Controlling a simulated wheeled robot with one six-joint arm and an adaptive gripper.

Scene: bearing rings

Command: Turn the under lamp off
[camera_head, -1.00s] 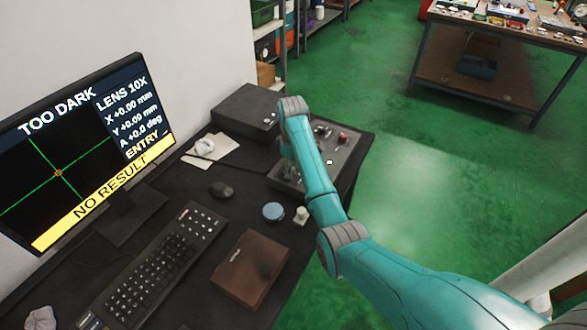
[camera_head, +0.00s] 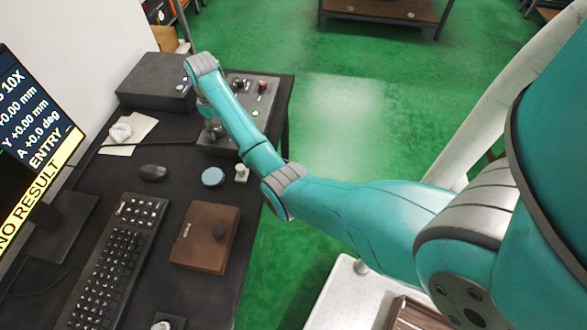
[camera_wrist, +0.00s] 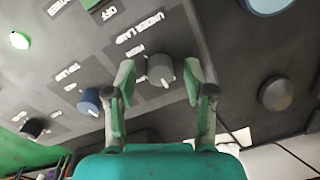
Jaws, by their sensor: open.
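The under lamp knob (camera_wrist: 160,70) is grey and round with a pale pointer mark, beside printed "UNDER LAMP" and "HIGH" labels in the wrist view. The mark seems to be on the knob's lower side there; which setting it points at is unclear. My gripper (camera_wrist: 158,78) is open, one finger on each side of the knob, with gaps showing. Whether the fingertips reach down around it is hard to tell. In the head view the grey control panel (camera_head: 262,84) stands at the desk's far right, and my arm hides the knob and most of my gripper.
A blue knob (camera_wrist: 90,101), a black knob (camera_wrist: 35,128) and a lit green button (camera_wrist: 19,40) are on the same panel. A dark box (camera_head: 155,82) stands left of the panel. A blue round lid (camera_head: 213,177) and a brown case (camera_head: 205,237) lie nearer.

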